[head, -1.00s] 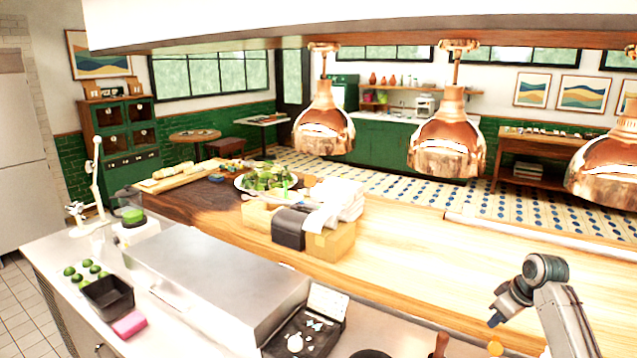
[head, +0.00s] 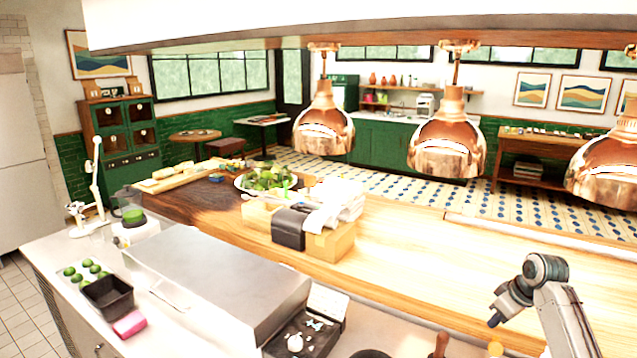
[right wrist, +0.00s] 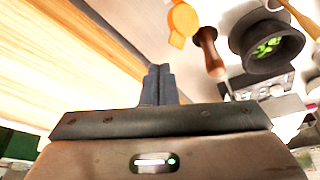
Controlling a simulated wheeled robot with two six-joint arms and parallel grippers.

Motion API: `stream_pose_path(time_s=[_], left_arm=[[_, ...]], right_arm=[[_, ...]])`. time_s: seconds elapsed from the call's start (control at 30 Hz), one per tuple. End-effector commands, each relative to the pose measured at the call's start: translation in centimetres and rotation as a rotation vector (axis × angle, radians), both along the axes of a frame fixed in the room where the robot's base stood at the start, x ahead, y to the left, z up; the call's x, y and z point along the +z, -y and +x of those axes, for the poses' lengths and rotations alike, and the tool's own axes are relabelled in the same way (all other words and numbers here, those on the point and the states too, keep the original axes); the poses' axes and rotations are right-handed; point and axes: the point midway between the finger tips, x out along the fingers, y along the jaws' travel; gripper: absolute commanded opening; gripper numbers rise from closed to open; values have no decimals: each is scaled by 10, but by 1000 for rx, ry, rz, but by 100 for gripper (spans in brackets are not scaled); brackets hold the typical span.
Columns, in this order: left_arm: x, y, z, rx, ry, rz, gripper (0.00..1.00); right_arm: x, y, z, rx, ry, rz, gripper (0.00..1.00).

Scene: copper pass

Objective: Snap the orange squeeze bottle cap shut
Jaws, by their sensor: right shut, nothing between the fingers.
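The orange squeeze bottle (right wrist: 184,18) shows at the top of the right wrist view, seen from above. A small round orange piece (right wrist: 177,40) sticks out from its side, which looks like the flipped-open cap. My right gripper (head: 495,321) is shut and empty, above the bottle in the head picture. In the right wrist view its closed fingers (right wrist: 159,84) point toward the bottle, apart from it. My left gripper is not in view.
A brown wooden handle (right wrist: 208,52) stands close beside the bottle, with a dark round pot (right wrist: 266,45) holding green bits beyond it. The steel box (head: 220,290) and the wooden pass (head: 420,245) lie to the left and behind. Copper lamps (head: 448,140) hang above the pass.

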Motion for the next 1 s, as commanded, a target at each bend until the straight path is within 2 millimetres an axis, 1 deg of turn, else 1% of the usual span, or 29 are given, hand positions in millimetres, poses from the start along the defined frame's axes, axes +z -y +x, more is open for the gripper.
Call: stream_pose_path(time_s=[0.37,1.0], left_arm=[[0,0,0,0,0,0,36],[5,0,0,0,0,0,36]], right_arm=[[0,0,-1,0,0,0,0],[-5,-4,-22,0,-1,0,0]])
